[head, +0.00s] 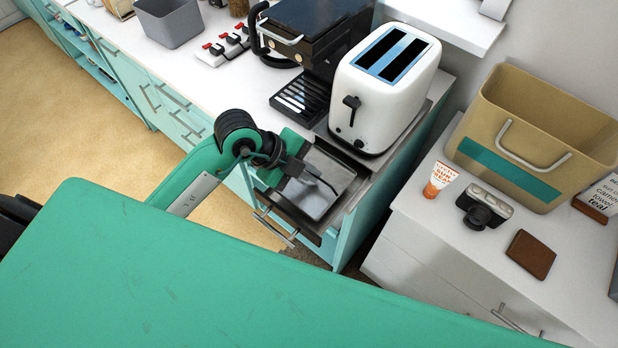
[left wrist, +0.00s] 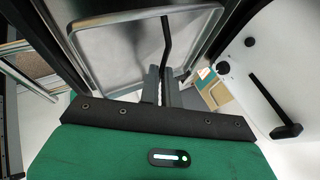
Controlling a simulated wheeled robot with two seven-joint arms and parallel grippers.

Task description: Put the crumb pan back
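The crumb pan (head: 318,200) is a shallow grey metal tray with a raised rim, outside the white toaster (head: 387,85), at its front below the lever. A thin dark bent bar runs across it. The pan (left wrist: 120,45) fills the upper middle of the left wrist view. My left gripper (head: 298,170) is at the pan's left side in the head view. Its fingers (left wrist: 161,88) are close together at the pan's rim and the dark bar, and look shut on the pan; the exact contact is hidden. The toaster's white side (left wrist: 265,85) is at the right there. My right gripper is not in view.
A black coffee machine (head: 312,35) stands left of the toaster. A drawer handle (head: 274,229) shows below the pan. A tan bin (head: 535,130), a tube (head: 440,180), a camera (head: 484,207) and a brown wallet (head: 531,254) are on the right-hand cabinet.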

